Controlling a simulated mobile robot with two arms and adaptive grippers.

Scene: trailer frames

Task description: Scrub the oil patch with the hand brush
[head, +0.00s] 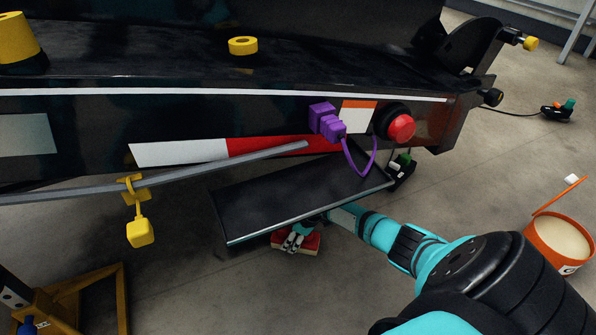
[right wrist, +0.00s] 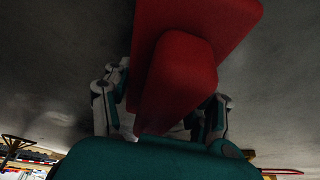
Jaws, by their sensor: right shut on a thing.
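The hand brush (head: 308,244) is red and shows low under the black step plate of the trailer in the head view. In the right wrist view its red body (right wrist: 185,75) fills the upper middle, with a finger on each side of its raised handle. My right gripper (head: 293,241) is shut on the brush. The bristles face away from the wrist camera, and I cannot tell whether they touch the floor. I cannot make out an oil patch; the brush, arm and step plate cover part of the floor. My left gripper is not in view.
The black step plate (head: 300,195) hangs just over my right gripper. A grey bar (head: 220,168) with a yellow tag (head: 140,231) crosses at left. An orange tub (head: 558,245) stands at right. A wooden frame (head: 95,292) is at lower left. Concrete floor lies open between.

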